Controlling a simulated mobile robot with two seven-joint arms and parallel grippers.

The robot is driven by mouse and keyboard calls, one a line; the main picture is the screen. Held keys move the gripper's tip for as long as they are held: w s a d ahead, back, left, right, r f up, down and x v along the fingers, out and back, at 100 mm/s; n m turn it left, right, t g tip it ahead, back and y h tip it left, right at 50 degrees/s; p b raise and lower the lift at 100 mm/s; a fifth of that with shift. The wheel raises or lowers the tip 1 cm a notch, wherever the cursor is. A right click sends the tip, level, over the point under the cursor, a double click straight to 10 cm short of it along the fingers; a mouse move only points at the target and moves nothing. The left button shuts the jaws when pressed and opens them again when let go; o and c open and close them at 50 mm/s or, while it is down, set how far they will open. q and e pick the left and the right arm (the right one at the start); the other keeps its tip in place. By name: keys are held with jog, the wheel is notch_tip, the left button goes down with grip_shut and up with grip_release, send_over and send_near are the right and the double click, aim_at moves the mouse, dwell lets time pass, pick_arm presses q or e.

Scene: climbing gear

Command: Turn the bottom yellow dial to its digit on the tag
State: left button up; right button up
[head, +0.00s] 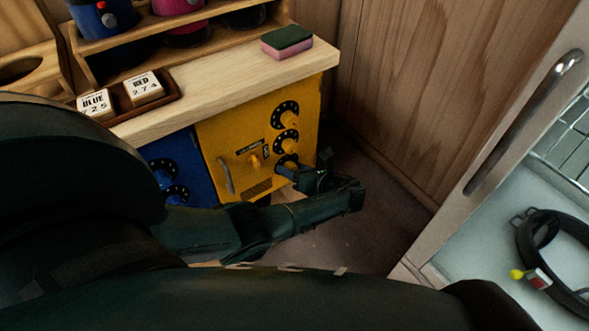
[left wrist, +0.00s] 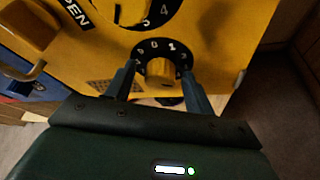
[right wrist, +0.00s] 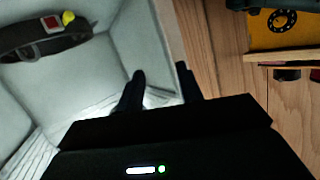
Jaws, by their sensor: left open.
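The yellow locker (head: 232,137) under the wooden counter has a column of black-ringed dials. The bottom yellow dial (head: 288,160) is partly covered by my left gripper (head: 305,178) in the head view. In the left wrist view, the bottom dial (left wrist: 161,72) sits between the two open fingers of my left gripper (left wrist: 159,76), one on each side of its knob. I cannot tell whether they touch it. Tags read BLUE 725 (head: 95,104) and RED 274 (head: 143,87); I see no yellow tag. My right gripper (right wrist: 160,82) is open and empty.
The blue locker (head: 180,166) adjoins on the left. A pink-and-green sponge (head: 286,42) lies on the counter (head: 215,90). At right, a white open compartment (head: 480,225) with a metal handle (head: 525,115) holds a black strap (head: 548,260). Wooden panels stand behind.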

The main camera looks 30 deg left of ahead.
pick_arm(q)
jog(key=p+v, duration=0.2)
jog(key=v, duration=1.1)
jog(key=shift+d, duration=0.1)
